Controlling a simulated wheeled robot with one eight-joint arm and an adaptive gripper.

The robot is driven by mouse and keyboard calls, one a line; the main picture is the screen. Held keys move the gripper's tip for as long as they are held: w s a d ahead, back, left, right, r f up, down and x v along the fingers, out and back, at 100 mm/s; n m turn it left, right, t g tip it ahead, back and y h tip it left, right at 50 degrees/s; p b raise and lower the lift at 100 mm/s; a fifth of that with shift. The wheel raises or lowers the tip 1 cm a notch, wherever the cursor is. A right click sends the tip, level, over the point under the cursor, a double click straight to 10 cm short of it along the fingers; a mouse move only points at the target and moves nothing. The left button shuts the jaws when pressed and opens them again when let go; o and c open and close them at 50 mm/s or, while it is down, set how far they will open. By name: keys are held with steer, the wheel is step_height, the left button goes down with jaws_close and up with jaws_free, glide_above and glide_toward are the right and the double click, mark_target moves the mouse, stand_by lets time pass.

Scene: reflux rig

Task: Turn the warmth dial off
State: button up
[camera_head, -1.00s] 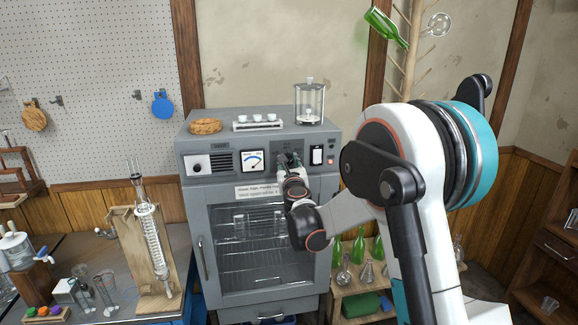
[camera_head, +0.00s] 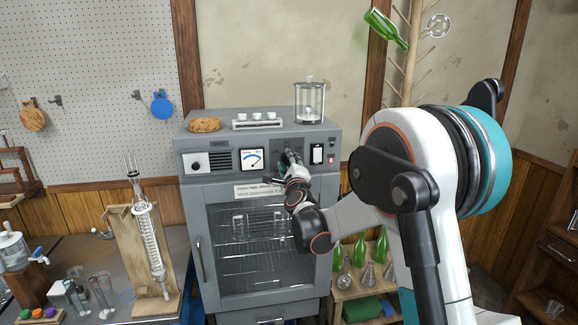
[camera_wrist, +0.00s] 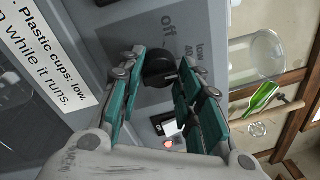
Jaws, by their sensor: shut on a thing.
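The warmth dial (camera_wrist: 158,68) is a round black knob on the grey cabinet's front panel. The panel beside it reads "off", "low" and a partly hidden number in the wrist view. My gripper (camera_wrist: 161,60) has its teal-padded fingers on either side of the dial and is shut on it. In the head view my gripper (camera_head: 289,163) is against the panel, right of the gauge, and covers the dial. I cannot tell the dial's exact setting.
The grey cabinet (camera_head: 192,222) has a glass door below the panel. A gauge (camera_head: 252,160), another black knob (camera_head: 196,165) and a switch (camera_head: 317,154) share the panel. A glass jar (camera_head: 309,102) and a woven ring (camera_head: 204,124) stand on top.

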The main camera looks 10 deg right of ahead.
steer(key=n, duration=0.6)
steer(key=n+y+b, duration=0.1)
steer(key=n, duration=0.6)
steer(key=shift+d+f+y, duration=0.1)
steer(key=shift+d+y, duration=0.05)
steer(key=shift+y, duration=0.15)
steer(key=o, duration=1)
steer(key=shift+o, duration=0.2)
steer(key=s, duration=1.2)
steer(key=shift+d+f, duration=0.3)
steer(key=shift+f, duration=0.15)
